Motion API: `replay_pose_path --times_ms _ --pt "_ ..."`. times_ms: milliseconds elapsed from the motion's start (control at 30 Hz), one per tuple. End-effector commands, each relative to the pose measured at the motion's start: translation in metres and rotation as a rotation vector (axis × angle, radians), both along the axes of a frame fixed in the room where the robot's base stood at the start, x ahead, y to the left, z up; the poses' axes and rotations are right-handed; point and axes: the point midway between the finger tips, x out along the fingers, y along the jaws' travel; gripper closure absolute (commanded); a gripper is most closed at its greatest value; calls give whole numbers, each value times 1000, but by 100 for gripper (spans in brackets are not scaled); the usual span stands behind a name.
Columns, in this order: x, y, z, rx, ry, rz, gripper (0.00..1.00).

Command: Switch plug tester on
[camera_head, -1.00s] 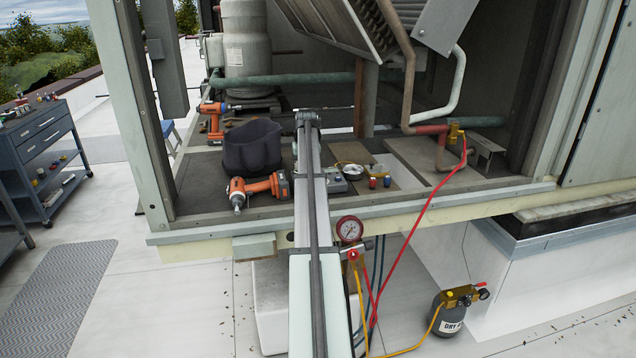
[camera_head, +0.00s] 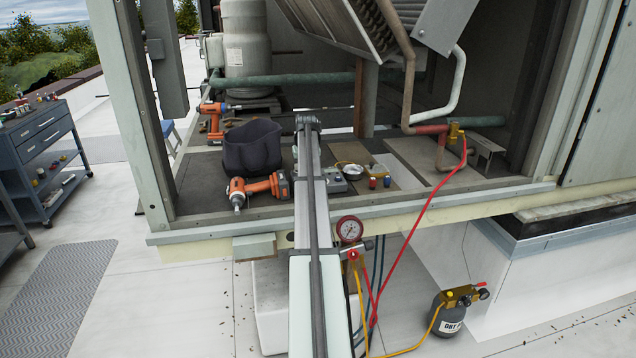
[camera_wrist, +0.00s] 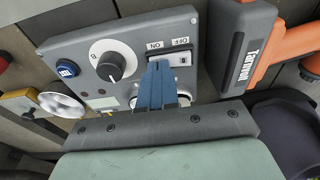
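The plug tester is a grey box (camera_wrist: 125,55) with a black-and-white dial (camera_wrist: 113,62) and a blue button (camera_wrist: 67,68). Its switch (camera_wrist: 180,59) sits in a pale plate under printed ON and OFF labels. In the head view the tester (camera_head: 335,185) is partly hidden behind my arm. My gripper (camera_wrist: 161,68) shows in the wrist view as two blue fingers pressed together, holding nothing. The tips are at the ON-label end of the switch plate and cover part of it. I cannot tell whether they touch it or which way the switch is set.
An orange drill (camera_head: 258,187) with a dark battery lies beside the tester. A dark bag (camera_head: 251,147) stands behind the drill. A round gauge (camera_head: 353,172) and small red and blue fittings (camera_head: 379,181) lie to the tester's right. Panels and pipes enclose the unit.

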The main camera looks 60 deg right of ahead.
Motion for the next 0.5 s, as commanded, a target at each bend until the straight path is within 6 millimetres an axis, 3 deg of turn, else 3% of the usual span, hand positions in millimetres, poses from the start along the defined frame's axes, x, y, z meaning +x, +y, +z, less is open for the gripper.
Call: replay_pose_path --times_ms 267,500 --pt "0 0 2 -1 -1 0 100" --pt "0 0 15 -1 -1 0 100"
